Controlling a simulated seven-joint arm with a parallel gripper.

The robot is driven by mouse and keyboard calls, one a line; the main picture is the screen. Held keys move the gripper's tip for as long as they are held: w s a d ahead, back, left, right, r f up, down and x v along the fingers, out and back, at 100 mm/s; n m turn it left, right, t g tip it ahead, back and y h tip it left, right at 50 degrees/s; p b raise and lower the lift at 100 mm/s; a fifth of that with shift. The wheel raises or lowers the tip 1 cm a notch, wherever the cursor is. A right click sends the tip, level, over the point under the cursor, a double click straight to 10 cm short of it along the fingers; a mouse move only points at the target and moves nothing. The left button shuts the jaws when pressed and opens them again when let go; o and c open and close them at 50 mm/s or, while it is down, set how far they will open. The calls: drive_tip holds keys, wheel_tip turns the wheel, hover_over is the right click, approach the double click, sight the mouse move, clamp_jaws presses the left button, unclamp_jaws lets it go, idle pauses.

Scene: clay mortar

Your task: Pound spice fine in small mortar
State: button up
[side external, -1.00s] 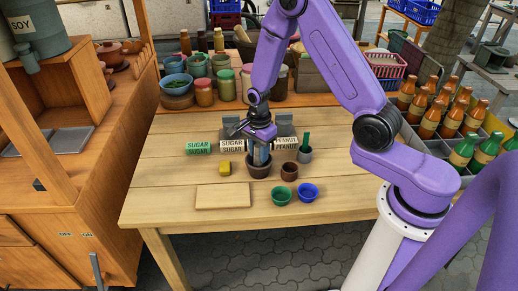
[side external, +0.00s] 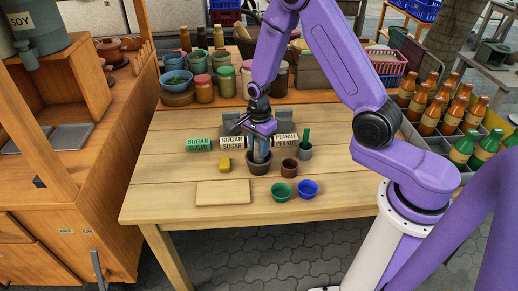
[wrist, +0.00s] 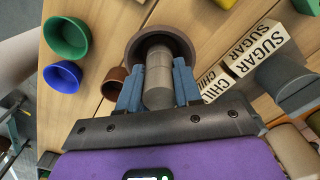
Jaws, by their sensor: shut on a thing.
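A dark brown clay mortar (side external: 258,170) stands on the wooden table below my gripper (side external: 260,147). It also shows in the wrist view (wrist: 160,32). My gripper's blue fingers (wrist: 158,85) are shut on a grey-beige pestle (wrist: 158,72), one on each side of it. The pestle points down into the mortar's mouth, and its lower end is inside the rim. I cannot tell whether it touches the bottom. The pestle and fingers hide the mortar's inside, and I cannot make out any spice.
Close by stand a small brown cup (side external: 289,168), a grey cup (side external: 305,153) with a green stick, a green bowl (side external: 281,192) and a blue bowl (side external: 308,189).

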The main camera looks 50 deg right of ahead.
drive_tip(key=shift+r, duration=0.25)
drive_tip(key=shift+r, duration=4.6)
